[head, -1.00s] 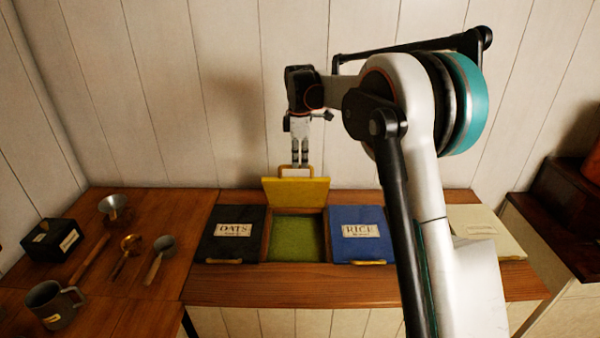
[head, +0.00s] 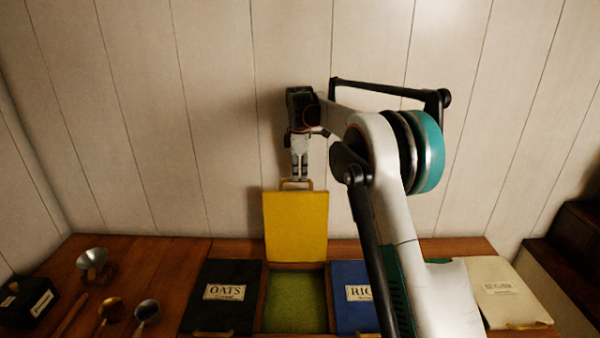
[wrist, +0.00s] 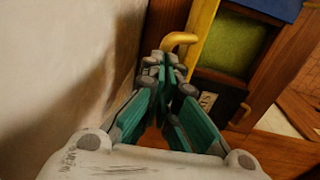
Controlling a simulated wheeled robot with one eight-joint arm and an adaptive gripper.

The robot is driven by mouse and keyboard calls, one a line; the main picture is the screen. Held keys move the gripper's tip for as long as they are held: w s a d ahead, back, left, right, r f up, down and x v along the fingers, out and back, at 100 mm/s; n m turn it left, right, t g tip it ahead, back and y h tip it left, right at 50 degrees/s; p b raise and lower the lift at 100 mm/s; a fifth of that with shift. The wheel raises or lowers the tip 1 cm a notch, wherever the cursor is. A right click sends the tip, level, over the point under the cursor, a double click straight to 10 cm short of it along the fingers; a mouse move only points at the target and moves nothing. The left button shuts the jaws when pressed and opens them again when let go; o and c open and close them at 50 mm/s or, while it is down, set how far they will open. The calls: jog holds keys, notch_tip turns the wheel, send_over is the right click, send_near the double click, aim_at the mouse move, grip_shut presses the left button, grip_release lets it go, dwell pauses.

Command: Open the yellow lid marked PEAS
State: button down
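The yellow lid (head: 296,228) stands raised, close to upright, at the back of its bin, with its plain yellow face toward the head camera. No PEAS mark shows on this face. Its handle (head: 309,184) is at the top edge. My gripper (head: 298,179) reaches down from above to this handle, its fingers close together on it. In the wrist view the fingertips (wrist: 165,66) meet at the curved yellow handle (wrist: 181,39), and the lid shows edge-on (wrist: 203,28). The uncovered bin holds something green (head: 295,302).
A black OATS lid (head: 222,312) lies left of the open bin. A blue RICE lid (head: 346,318), partly behind my arm, and a cream lid (head: 505,291) lie to the right. A funnel (head: 92,260), scoops and a black box (head: 28,302) are at left. The plank wall is close behind.

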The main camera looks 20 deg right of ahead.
jog(key=shift+d+f, duration=0.2)
jog(key=shift+f, duration=1)
jog(key=c, duration=1.7)
grip_release()
jog(key=shift+o, duration=0.2)
notch_tip(320, 180, up, 12)
jog(key=shift+w+f, duration=0.2)
jog(key=shift+w, duration=0.15)
